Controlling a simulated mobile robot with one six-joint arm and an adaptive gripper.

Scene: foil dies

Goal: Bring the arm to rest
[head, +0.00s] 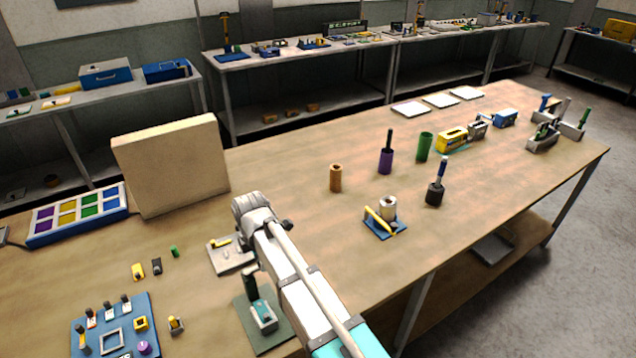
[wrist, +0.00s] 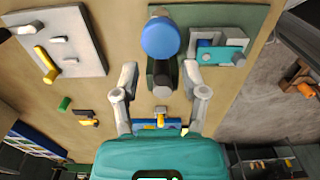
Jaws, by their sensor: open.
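My arm (head: 300,290) reaches from the lower right over the table in the head view. Its wrist end is above the left part of the table and hides the fingers there. In the wrist view my gripper (wrist: 160,72) is open, its two grey fingers spread apart. Between and beyond the fingertips is a dark post with a round blue knob (wrist: 160,38) on a dark green plate (head: 250,325). Nothing is visibly held. I cannot tell how far the fingers are from the post.
A light plate with a yellow piece (head: 221,242) lies beside the green plate. A large beige block (head: 170,165) and a blue compartment tray (head: 78,213) stand behind. A blue board (head: 115,335) is at front left. Cups and tools stand to the right, with bare table between.

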